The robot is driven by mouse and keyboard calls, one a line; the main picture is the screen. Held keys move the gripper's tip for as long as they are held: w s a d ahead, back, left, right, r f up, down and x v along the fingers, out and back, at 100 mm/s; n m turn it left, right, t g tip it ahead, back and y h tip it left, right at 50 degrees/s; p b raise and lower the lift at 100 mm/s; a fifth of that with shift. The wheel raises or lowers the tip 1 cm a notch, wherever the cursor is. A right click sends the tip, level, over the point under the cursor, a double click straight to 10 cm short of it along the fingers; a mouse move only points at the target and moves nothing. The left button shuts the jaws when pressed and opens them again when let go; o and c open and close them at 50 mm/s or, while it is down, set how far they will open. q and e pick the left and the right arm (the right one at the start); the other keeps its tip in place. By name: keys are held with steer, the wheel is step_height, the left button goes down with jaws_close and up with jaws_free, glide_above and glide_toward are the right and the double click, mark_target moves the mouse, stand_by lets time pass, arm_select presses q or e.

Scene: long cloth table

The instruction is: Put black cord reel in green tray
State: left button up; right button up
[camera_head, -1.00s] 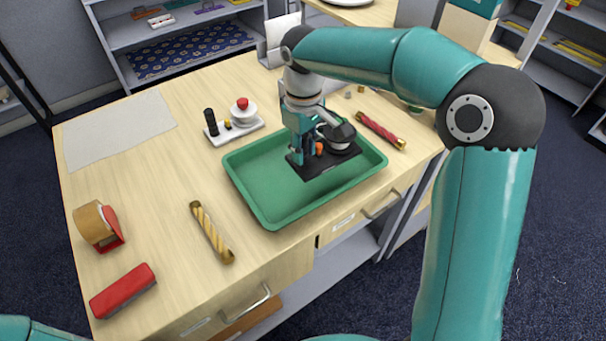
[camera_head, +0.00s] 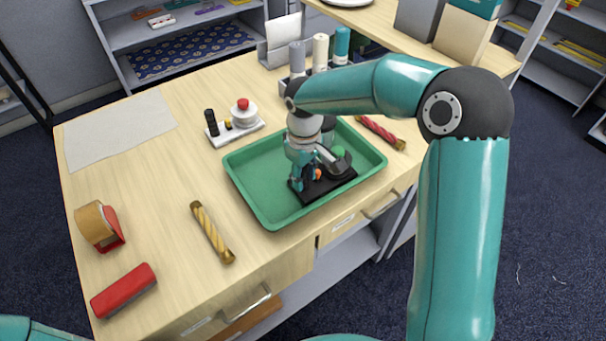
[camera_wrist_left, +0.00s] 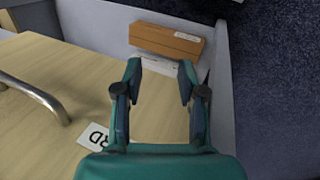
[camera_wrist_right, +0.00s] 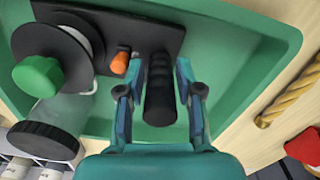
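The black cord reel (camera_head: 334,186) sits inside the green tray (camera_head: 262,215), towards its right half. In the right wrist view the reel's black base (camera_wrist_right: 120,35) carries a green knob (camera_wrist_right: 38,76), an orange peg (camera_wrist_right: 120,62) and a black handle (camera_wrist_right: 160,92). My right gripper (camera_wrist_right: 158,85) has its fingers on either side of the handle, with gaps showing; it partly hides the reel in the head view. My left gripper (camera_wrist_left: 158,82) is open and empty, over a wooden surface beside a drawer handle.
A white holder (camera_head: 240,131) stands behind the tray. Gold (camera_head: 212,232) and red (camera_head: 380,131) twisted rods lie beside it. A tape dispenser (camera_head: 98,225) and red stapler (camera_head: 123,290) are at the left. A dark-lidded clear jar (camera_wrist_right: 50,138) is near the tray rim. The left tabletop has free room.

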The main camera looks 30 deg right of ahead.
steer(key=shift+o, duration=0.8)
steer(key=shift+r, duration=0.15)
step_height(320, 180, up, 12)
steer(key=shift+f, duration=0.1)
